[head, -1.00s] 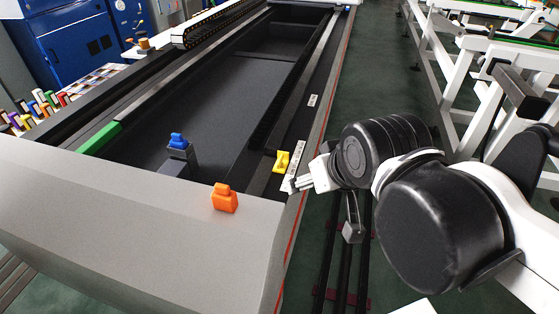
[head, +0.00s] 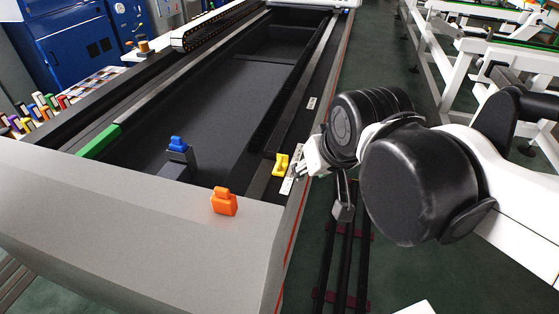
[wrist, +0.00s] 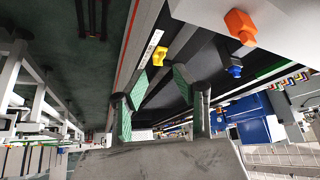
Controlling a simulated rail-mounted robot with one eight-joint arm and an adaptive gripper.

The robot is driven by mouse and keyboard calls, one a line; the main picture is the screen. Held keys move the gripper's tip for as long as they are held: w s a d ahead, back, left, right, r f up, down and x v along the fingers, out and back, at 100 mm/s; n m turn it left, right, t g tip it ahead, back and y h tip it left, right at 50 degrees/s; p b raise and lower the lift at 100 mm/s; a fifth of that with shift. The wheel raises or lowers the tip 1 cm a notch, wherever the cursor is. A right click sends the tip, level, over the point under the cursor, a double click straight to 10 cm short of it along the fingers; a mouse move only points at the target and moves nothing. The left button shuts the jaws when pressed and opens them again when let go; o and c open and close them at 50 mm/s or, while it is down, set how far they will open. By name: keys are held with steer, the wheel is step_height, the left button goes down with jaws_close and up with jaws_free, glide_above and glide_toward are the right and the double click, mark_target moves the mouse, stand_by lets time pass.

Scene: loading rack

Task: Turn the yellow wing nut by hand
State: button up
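The yellow wing nut (head: 281,164) stands on the dark rail along the near right side of the machine bed. In the wrist view the wing nut (wrist: 159,57) lies just beyond the fingertips, above the gap between them. My gripper (head: 302,171) is just right of the wing nut in the head view, beside a white label strip. In the wrist view my gripper (wrist: 161,80) has its green-padded fingers spread apart with nothing between them. It does not appear to touch the wing nut.
An orange block (head: 224,201) sits on the grey front cover (head: 130,210). A blue knob (head: 177,144) stands on a dark post inside the bed, and a green bar (head: 98,141) lies along the left rail. The aisle right of the bed has dark floor rails.

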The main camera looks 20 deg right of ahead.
steer(key=w+r+m+g+p, duration=0.1)
steer(key=w+r+m+g, duration=0.1)
steer(key=w, duration=0.5)
steer(key=m+g+p, duration=0.3)
steer(key=m+g, duration=0.1)
glide_above(280, 162)
step_height(280, 162, down, 10)
steer(key=r, duration=0.1)
step_height(280, 162, down, 14)
steer(key=shift+a+f+p, duration=0.1)
steer(key=shift+p, duration=0.6)
jaws_close()
